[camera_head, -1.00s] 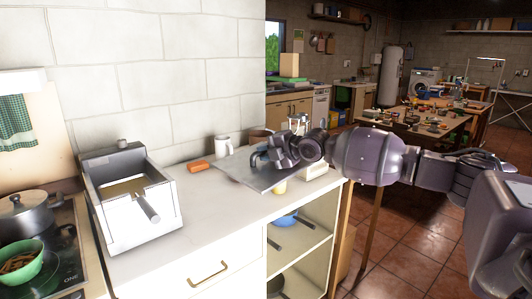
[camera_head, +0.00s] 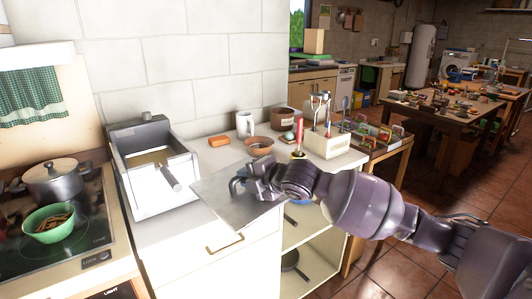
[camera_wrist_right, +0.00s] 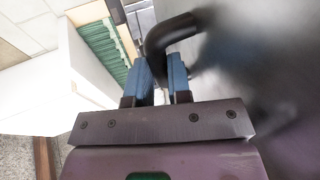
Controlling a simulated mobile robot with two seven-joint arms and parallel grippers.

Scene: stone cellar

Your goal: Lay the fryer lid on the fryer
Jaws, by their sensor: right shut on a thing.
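The fryer (camera_head: 158,190) is an open-topped, pale metal box on the counter at the left, with a basket handle sticking out of its front. The fryer lid (camera_head: 222,207) is a flat grey plate. My right gripper (camera_head: 241,184) is shut on the lid's dark handle and holds the plate in the air, tilted, right of the fryer and over the counter's front part. In the right wrist view the blue-padded fingers (camera_wrist_right: 162,75) close on the bent handle (camera_wrist_right: 172,35), and the lid (camera_wrist_right: 275,70) fills the right side. My left gripper is not in view.
A hob with a lidded pot (camera_head: 54,181) and green bowl (camera_head: 49,223) lies left of the fryer. An orange block (camera_head: 219,141), white mug (camera_head: 245,123), brown bowl (camera_head: 259,146) and utensil holder (camera_head: 328,143) stand along the counter's back. The block wall rises behind.

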